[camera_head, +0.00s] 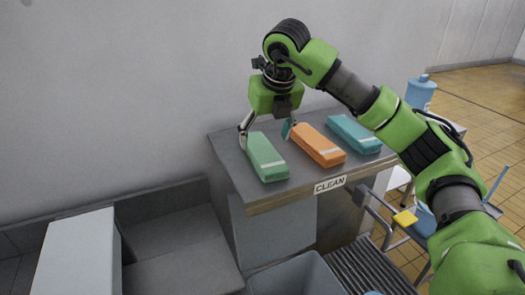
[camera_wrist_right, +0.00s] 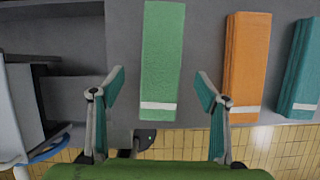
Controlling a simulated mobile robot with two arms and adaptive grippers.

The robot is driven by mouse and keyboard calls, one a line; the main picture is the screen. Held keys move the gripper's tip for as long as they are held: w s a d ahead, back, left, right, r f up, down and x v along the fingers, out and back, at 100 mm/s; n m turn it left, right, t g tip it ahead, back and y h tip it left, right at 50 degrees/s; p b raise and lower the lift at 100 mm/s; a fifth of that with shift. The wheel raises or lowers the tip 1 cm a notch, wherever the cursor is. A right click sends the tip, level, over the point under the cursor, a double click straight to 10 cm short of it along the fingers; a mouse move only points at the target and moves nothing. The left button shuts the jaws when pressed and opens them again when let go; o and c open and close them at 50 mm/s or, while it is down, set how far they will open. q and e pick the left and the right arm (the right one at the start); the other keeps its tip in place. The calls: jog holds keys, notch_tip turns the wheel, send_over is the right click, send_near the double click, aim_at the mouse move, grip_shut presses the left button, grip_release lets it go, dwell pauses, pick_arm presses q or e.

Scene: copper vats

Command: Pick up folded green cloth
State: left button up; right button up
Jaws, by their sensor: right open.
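The folded green cloth (camera_head: 266,158) lies flat on the grey table at its left end, with a pale band near its front end. It also shows in the right wrist view (camera_wrist_right: 161,62), upper middle, lying lengthwise away from the camera. My right gripper (camera_head: 265,133) is open and empty over the far end of the green cloth, with one finger to each side of it. In the right wrist view the gripper (camera_wrist_right: 164,88) has its fingers wide apart, with the cloth between them in the picture. Whether the fingertips touch the table cannot be told. My left gripper is not in view.
A folded orange cloth (camera_head: 318,146) lies close to the right finger, and a teal cloth (camera_head: 354,133) lies farther right. The table (camera_head: 225,150) stands against the wall and has a CLEAN label (camera_head: 330,185). A blue bottle (camera_head: 420,93) stands behind my right arm.

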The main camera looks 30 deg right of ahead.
aim_at(263, 150)
jog(key=shift+p+x, duration=0.7)
jog(key=shift+x, duration=0.4)
jog(key=p+x, duration=0.1)
jog(key=x, duration=0.2)
jog(key=shift+d+f, duration=0.2)
jog(key=shift+w+f, duration=0.15)
jog(key=shift+f, duration=0.05)
jog(key=shift+a, duration=0.1)
jog(key=c, duration=1.4)
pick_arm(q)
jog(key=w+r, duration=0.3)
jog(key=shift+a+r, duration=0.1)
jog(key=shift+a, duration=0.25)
pick_arm(e)
jog(key=shift+o, duration=0.2)
